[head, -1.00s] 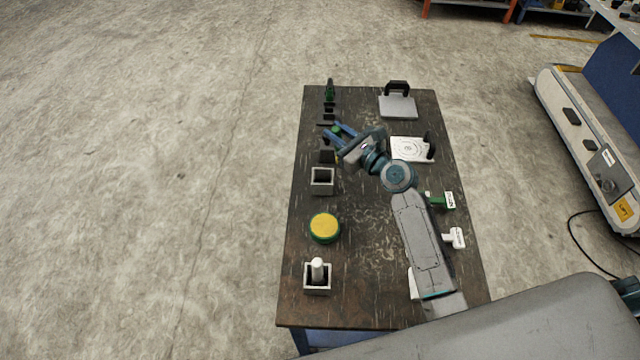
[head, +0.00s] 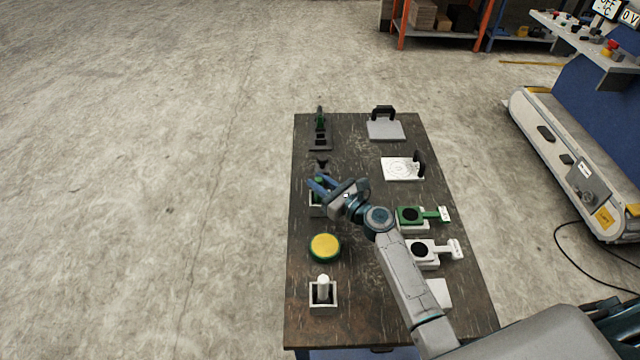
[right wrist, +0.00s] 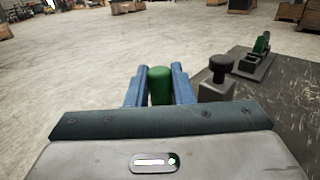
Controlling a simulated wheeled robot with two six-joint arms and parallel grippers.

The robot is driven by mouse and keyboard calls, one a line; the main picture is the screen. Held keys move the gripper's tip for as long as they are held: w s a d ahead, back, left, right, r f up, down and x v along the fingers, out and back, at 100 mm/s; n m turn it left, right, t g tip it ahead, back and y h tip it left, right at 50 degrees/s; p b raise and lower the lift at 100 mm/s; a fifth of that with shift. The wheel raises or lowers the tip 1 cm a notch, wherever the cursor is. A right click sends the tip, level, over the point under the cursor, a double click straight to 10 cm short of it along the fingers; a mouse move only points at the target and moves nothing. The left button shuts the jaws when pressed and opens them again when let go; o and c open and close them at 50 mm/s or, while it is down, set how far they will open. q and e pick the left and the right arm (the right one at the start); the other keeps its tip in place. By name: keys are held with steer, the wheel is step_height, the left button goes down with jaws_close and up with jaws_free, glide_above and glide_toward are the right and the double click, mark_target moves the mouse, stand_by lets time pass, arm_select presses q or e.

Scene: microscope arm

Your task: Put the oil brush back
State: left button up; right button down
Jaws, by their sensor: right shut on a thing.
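The oil brush shows as a green handle (head: 319,181), upright between the blue fingers of my right gripper (head: 315,186). The right wrist view shows the green rounded handle (right wrist: 160,86) clasped between both fingers of the right gripper (right wrist: 159,74). A square grey holder (head: 317,210) stands at the table's left side, directly under the gripper in the head view. The brush's lower end is hidden, so I cannot tell whether it is inside the holder or above it. My left gripper is not in view.
A yellow-topped green round tin (head: 325,247) and a box with a white-handled item (head: 323,291) stand nearer on the table (head: 365,320). A black-knobbed block (right wrist: 217,75) is close beside the gripper. Green and white tagged plates (head: 410,216) lie right, near my arm.

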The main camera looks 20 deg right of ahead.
steer(key=shift+w+d+f, duration=0.1)
steer(key=shift+d, duration=0.05)
steer(key=c, duration=1.6)
jaws_free()
steer(key=o, duration=0.3)
steer(key=shift+o, duration=0.2)
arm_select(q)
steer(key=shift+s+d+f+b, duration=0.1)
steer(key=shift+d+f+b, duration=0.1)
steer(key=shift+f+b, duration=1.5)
arm_select(e)
steer(key=v, duration=1.2)
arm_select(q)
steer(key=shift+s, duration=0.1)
